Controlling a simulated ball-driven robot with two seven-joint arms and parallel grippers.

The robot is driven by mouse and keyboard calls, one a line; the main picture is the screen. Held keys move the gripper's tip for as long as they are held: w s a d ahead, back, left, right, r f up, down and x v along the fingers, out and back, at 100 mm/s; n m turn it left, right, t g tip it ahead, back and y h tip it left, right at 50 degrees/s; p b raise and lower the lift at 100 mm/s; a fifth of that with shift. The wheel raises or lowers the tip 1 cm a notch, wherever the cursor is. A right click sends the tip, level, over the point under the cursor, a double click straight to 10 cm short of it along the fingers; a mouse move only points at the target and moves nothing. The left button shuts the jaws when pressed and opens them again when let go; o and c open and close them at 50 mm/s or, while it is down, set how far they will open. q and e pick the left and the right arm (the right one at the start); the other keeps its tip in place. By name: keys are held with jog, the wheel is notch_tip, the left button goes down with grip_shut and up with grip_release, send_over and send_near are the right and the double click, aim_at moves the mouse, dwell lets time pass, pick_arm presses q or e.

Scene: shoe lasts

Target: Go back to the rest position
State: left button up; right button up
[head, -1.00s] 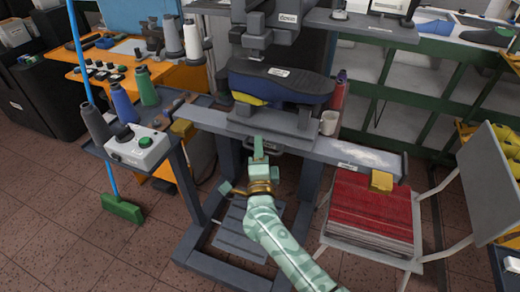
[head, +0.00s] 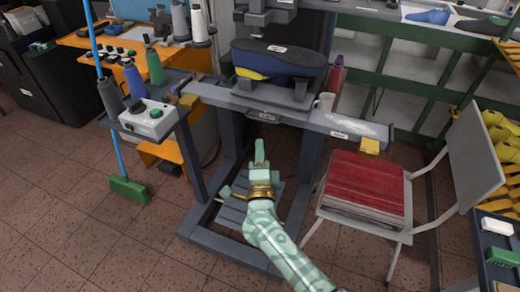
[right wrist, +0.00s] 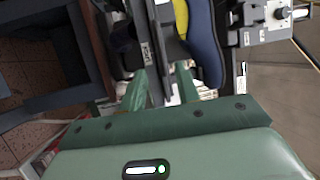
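My right gripper (head: 260,152) is in front of the grey machine stand (head: 352,128), below its front edge in the head view, with open floor and the stand's base behind it. In the right wrist view its two fingers (right wrist: 162,88) are apart, with nothing held between them. My left gripper is in neither view. A dark blue shoe form with a yellow patch (head: 300,72) sits on the machine; its blue and yellow side also shows in the right wrist view (right wrist: 206,45).
A chair with a red pad (head: 365,185) stands right of the stand. A control box with a green button (head: 148,119), several thread spools and a green broom (head: 128,188) are at left.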

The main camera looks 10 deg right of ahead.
jog(key=s+f+n+g+y, duration=0.35)
jog(key=s+n, duration=0.35)
jog(key=n, duration=0.3)
jog(key=s+f+n+g+y, duration=0.25)
jog(key=s+n+y, duration=0.35)
jog(key=n, duration=0.4)
jog(key=s+d+n+g+h, duration=0.7)
jog(key=s+d+h, duration=0.4)
jog(key=s+d, duration=0.85)
jog(key=s+a+f+m+g+y, duration=0.1)
jog(key=s+a+f+g, duration=0.1)
jog(key=f, duration=1)
jog(key=s+a+f+g+y, duration=0.1)
jog(key=f+y, duration=0.1)
jog(key=f, duration=1)
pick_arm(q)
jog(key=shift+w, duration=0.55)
pick_arm(e)
jog(key=s+f+m+g+y, duration=0.1)
jog(key=s+f, duration=0.6)
jog(key=s, duration=0.4)
jog(key=s+f+m+g, duration=0.2)
jog(key=s+f, duration=0.6)
jog(key=s, duration=0.3)
jog(key=shift+a+f+g+y, duration=0.25)
jog(key=shift+f+g+y, duration=0.05)
jog(key=shift+y, duration=0.05)
